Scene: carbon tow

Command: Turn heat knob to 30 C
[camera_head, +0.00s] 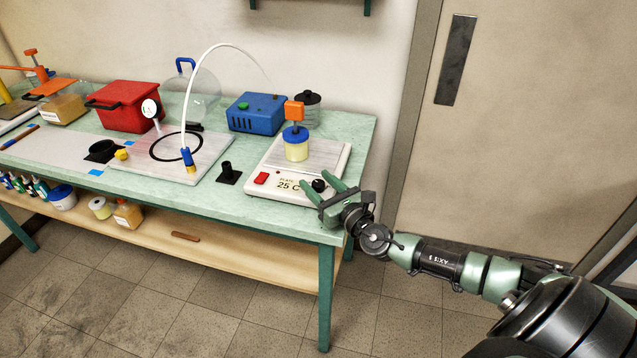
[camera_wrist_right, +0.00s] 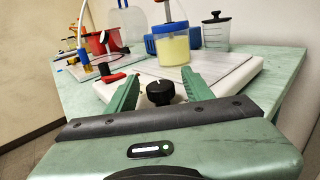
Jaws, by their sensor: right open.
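The white hot plate (camera_head: 268,173) stands at the right end of the green bench. Its front display (camera_head: 288,184) reads 25 C. The black heat knob (camera_head: 319,185) is on its front face, right of the display. The knob also shows in the right wrist view (camera_wrist_right: 160,92), with a pale mark near its top. My right gripper (camera_head: 319,184) is open, with its green fingers on either side of the knob; I cannot tell whether they touch it. In the right wrist view the fingers (camera_wrist_right: 160,88) stand apart with the knob between them. My left gripper is not in view.
A blue-lidded jar of pale yellow contents (camera_head: 296,151) stands on the hot plate. A red switch (camera_head: 262,178) is left of the display. A black fitting (camera_head: 227,172), a blue box (camera_head: 257,113) and a plate with a white hose (camera_head: 187,160) are to the left.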

